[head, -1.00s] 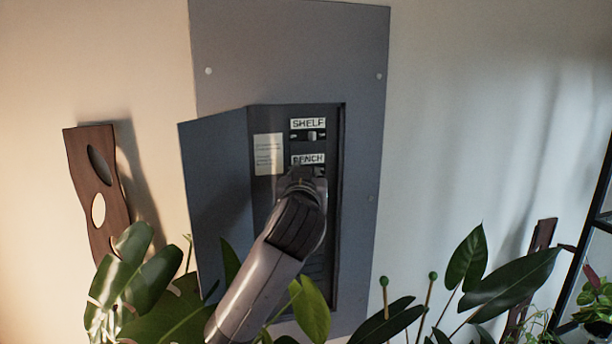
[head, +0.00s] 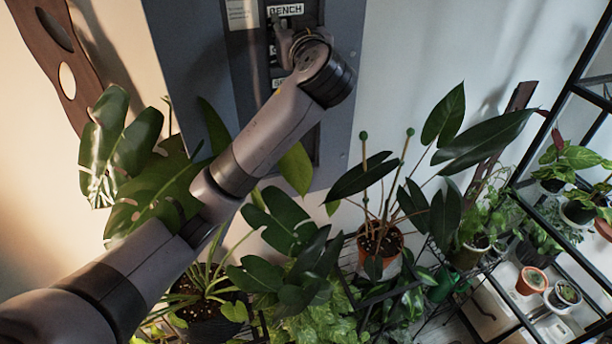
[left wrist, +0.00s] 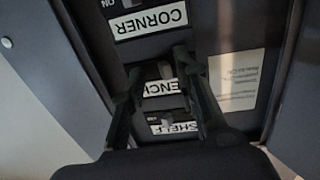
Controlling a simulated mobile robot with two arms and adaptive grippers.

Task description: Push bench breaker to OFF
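The breaker panel (head: 347,100) is on the wall with its door (head: 190,60) swung open to the left. The BENCH label (head: 285,9) shows at the top of the head view; my left gripper (head: 292,38) is just below it and hides the bench switch there. In the left wrist view, the panel is upside down, and the bench breaker toggle (left wrist: 166,70) is between the fingertips of my left gripper (left wrist: 158,66). The fingers are apart; contact with the toggle and its ON or OFF position are unclear. My right gripper is out of view.
In the left wrist view, the CORNER label (left wrist: 150,21) and SHELF label (left wrist: 173,127) mark neighbouring breakers. Leafy plants (head: 290,225) crowd below the panel and my left arm. A black shelf rack (head: 560,120) with pots stands at right. Bare wall lies right of the panel.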

